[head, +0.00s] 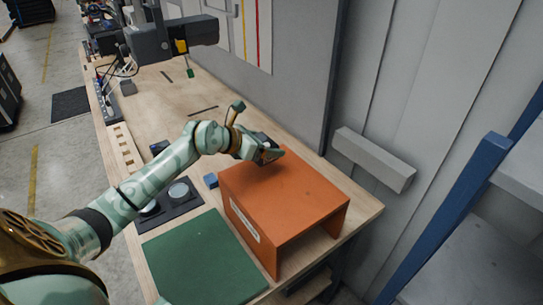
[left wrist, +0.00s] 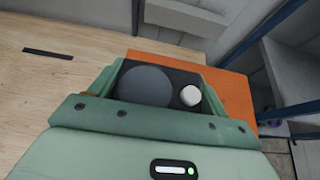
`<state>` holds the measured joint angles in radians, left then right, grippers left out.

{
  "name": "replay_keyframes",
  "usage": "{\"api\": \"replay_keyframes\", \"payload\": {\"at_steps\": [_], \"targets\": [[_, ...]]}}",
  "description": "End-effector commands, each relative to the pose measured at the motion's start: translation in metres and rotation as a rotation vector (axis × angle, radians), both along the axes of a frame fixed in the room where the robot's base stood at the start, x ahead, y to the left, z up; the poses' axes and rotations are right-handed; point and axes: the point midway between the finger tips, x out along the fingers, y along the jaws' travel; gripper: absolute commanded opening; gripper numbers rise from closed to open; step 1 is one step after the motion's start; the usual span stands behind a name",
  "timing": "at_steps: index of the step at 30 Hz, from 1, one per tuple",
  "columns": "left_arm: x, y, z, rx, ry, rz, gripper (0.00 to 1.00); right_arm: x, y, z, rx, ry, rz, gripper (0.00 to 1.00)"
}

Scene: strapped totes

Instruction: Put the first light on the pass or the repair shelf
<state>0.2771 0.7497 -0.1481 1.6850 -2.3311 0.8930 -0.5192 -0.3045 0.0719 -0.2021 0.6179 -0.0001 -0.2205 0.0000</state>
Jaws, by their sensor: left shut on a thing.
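My left gripper (head: 270,153) is shut on a dark light unit (left wrist: 146,86) and is over the back left part of the orange shelf (head: 290,197). In the left wrist view the unit sits between the green fingers, showing a large dark grey disc and a small white disc. The orange shelf (left wrist: 230,93) lies behind it there. I cannot tell whether the unit touches the shelf top. A green mat (head: 200,260) lies bare in front of the shelf. My right gripper is not in view.
A black tray with round pieces (head: 179,191) lies left of the shelf, and a small blue block (head: 210,180) is beside it. A dark grey overhead fixture (head: 172,38) hangs over the wooden bench (head: 205,100). A grey wall and a blue rack post (head: 450,210) bound the right.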

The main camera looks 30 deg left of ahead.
Motion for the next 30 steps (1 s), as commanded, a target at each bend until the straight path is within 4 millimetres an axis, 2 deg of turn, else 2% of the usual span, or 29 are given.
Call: {"api": "replay_keyframes", "payload": {"at_steps": [7,13,23,24,26,30], "targets": [[0.005,-0.017,-0.019,-0.002,-0.002,0.0,0.4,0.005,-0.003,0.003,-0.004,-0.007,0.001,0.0],[0.005,-0.015,-0.047,0.0,-0.002,0.002,0.4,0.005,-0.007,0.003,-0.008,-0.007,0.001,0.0],[0.005,-0.015,-0.051,0.001,-0.004,0.001,0.4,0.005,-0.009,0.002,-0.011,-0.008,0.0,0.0],[0.005,-0.015,-0.053,0.001,-0.001,0.0,0.79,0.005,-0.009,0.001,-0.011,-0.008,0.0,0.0],[0.005,-0.015,-0.052,0.001,-0.001,0.0,0.96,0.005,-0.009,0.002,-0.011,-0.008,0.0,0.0],[0.005,-0.015,-0.052,0.001,-0.001,0.0,0.98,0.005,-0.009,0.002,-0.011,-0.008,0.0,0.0]]}}
